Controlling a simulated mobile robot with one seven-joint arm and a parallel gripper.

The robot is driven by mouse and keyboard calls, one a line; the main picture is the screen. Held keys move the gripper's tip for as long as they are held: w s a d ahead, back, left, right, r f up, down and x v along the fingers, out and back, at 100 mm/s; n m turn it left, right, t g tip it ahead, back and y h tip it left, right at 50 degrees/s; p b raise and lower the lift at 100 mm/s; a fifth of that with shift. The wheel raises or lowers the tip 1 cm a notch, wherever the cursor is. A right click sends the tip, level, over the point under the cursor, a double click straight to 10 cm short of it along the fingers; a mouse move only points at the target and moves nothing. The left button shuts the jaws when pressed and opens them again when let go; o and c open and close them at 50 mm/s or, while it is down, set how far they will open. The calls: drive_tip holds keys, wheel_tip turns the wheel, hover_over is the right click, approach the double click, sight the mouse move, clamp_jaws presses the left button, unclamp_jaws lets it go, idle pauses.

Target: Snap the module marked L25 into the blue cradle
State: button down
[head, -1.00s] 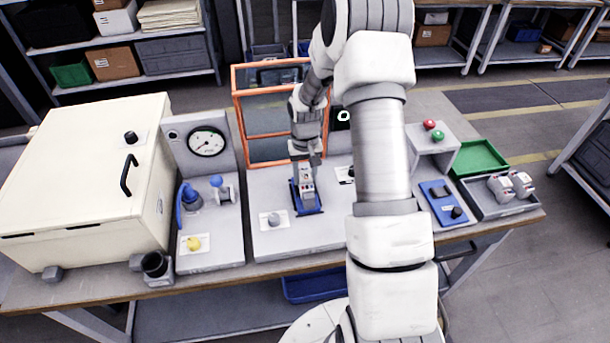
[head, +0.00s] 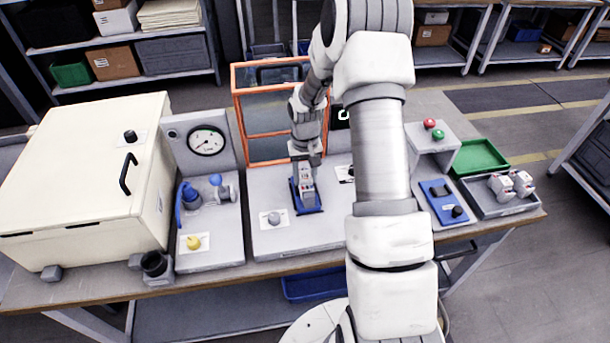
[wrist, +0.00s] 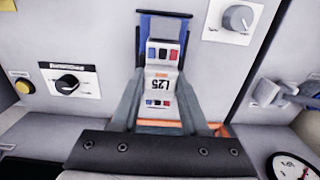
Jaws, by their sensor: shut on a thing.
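The module marked L25 (wrist: 158,86) is white and grey with an orange band and shows upside down in the wrist view. My gripper (wrist: 166,110) is shut on it, one finger along each side. In the head view my gripper (head: 306,160) points down at the bench with the module (head: 307,186) below it. The blue cradle (wrist: 164,16) shows around the module's far end; in the head view the cradle (head: 310,210) lies beneath the module. The module is in or right at the cradle; whether it is fully seated cannot be told.
An orange-framed clear panel (head: 240,110) stands just behind my gripper. A grey knob (head: 274,218) is left of the cradle. A grey tray (head: 480,205) with other white modules and a green tray (head: 480,157) lie at the right. A cream box (head: 80,190) fills the left.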

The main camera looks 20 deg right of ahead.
drive_tip(key=shift+w, duration=0.1)
idle(0.7)
drive_tip(key=shift+c, duration=1.6)
unclamp_jaws()
drive_tip(key=shift+f, duration=0.1)
wheel_tip(320, 180, up, 18)
drive_tip(key=shift+f, duration=0.25)
drive_tip(key=s+a+r+n+t, duration=0.1)
drive_tip(key=s+a+r+t, duration=0.1)
drive_tip(key=s+a+r, duration=0.4)
drive_tip(key=s+a+r+n+t, duration=0.1)
drive_tip(key=s+a+r+t, duration=0.1)
drive_tip(key=s+r, duration=0.75)
drive_tip(key=s+a+f+t, duration=0.1)
drive_tip(key=s+a+f, duration=0.1)
drive_tip(key=s, duration=0.8)
drive_tip(key=shift+t, duration=0.3)
